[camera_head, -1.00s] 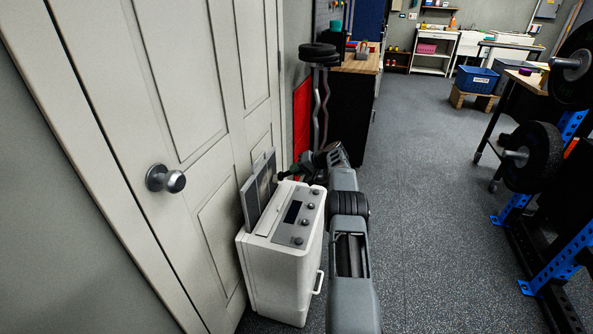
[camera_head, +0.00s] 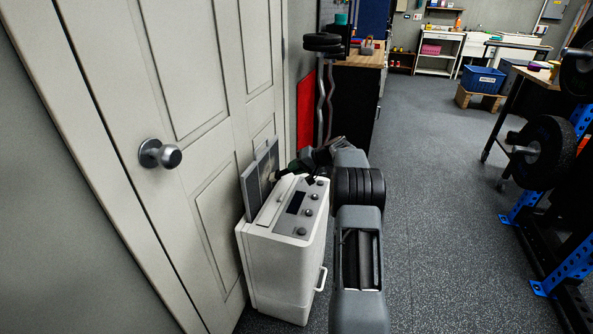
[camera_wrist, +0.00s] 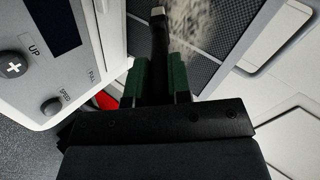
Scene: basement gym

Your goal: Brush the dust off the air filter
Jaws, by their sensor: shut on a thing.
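The air filter (camera_head: 258,182) is a grey framed panel standing upright at the back of the white machine's top (camera_head: 272,262), beside the door. In the wrist view the filter's dark mesh (camera_wrist: 228,52) carries a pale, fuzzy dust patch (camera_wrist: 203,22). My gripper (camera_wrist: 159,78), with green fingers, is shut on a black-handled brush (camera_wrist: 159,45). The brush's pale tip (camera_wrist: 157,11) is in front of the mesh near the dust's left edge; I cannot tell whether it touches. In the head view my gripper (camera_head: 290,170) is just right of the filter, above the machine.
A control panel with knobs (camera_head: 302,212) covers the machine's right top. A door with a round knob (camera_head: 160,154) is close on the left. A workbench (camera_head: 352,98) stands behind my arm. A weight rack (camera_head: 560,150) is at the right, with clear floor between.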

